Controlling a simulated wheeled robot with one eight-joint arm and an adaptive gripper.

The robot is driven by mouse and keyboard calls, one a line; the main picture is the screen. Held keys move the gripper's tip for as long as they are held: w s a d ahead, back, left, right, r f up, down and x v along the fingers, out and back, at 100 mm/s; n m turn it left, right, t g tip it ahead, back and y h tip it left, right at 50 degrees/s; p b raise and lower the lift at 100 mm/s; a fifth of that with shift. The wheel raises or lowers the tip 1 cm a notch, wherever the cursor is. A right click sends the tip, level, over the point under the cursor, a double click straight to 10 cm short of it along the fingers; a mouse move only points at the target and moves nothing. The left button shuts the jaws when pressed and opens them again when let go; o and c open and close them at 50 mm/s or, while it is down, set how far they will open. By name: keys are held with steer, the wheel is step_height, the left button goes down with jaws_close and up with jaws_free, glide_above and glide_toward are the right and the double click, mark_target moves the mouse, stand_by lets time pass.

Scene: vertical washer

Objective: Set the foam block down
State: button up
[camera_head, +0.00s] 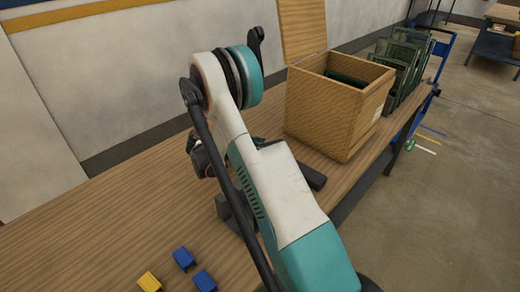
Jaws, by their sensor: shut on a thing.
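My arm (275,190) stands across the middle of the head view, its elbow raised and its upper link running down to the lower right. My gripper is not to be made out; the arm's own links cover the area behind them. No foam block can be identified in this view. Dark parts show beside the arm link, at its left and at its right, low over the table; I cannot tell what they are.
A wooden table (110,220) runs along the wall. A wooden box (325,112) with a raised lid stands at the back right, before green racks (403,60). Two small blue pieces (184,259) and a yellow piece (150,282) lie at the front. The left tabletop is clear.

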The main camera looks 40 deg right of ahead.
steer(key=shift+f, duration=0.1)
steer(key=o, duration=0.9)
steer(key=shift+c, duration=0.2)
